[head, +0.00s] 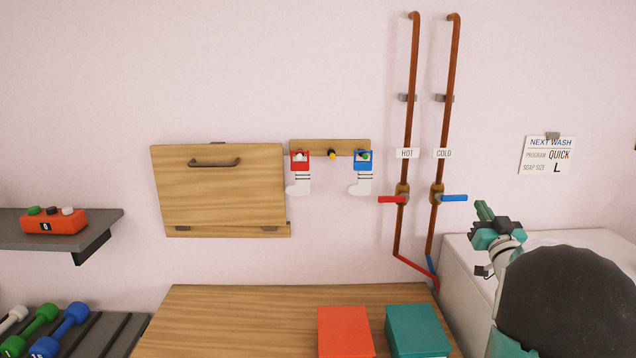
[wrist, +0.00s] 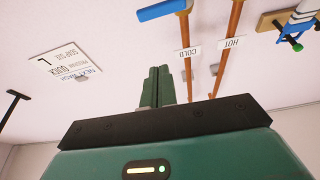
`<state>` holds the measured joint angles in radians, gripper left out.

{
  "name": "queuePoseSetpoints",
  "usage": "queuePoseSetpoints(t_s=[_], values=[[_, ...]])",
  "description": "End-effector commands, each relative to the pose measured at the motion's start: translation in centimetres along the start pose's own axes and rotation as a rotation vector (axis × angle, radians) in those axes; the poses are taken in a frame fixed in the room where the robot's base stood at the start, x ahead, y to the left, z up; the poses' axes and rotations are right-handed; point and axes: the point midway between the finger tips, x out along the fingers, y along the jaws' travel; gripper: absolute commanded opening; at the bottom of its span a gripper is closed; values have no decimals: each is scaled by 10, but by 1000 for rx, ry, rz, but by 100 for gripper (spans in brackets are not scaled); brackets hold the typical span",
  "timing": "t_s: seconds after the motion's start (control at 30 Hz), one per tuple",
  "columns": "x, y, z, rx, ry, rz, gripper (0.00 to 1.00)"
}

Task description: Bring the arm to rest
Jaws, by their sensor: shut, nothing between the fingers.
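My gripper (head: 484,211) is at the right in the head view, raised in front of the wall and above the white box-shaped unit (head: 461,272). Its green fingers point up and to the left. In the wrist view the fingers of my gripper (wrist: 157,86) are together, with nothing between them. The cold pipe with its blue handle (head: 454,198) is to the left of my gripper, apart from it in the head view. A dark rounded part of my arm hides part of the white unit.
A red handle (head: 392,199) is on the hot pipe. A wooden table (head: 240,310) bears an orange box (head: 345,332) and a teal box (head: 418,331). A sign (head: 547,156) hangs at the right. A grey shelf (head: 104,222) holds a button box (head: 54,222). The wall above the sign is bare.

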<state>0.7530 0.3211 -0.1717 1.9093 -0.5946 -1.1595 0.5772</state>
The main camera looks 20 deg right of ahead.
Motion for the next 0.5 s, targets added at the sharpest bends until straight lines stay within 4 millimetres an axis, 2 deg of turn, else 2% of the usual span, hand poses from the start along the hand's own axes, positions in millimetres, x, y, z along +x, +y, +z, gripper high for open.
queuePoseSetpoints(t_s=[0.13,0.23,0.37,0.5], values=[[2,-6,-3,-1,-12,8,0],[6,-27,-9,-5,-57,34,0],[4,-72,-16,-8,-178,89,0],[-18,-130,-19,-6,-352,125,0]])
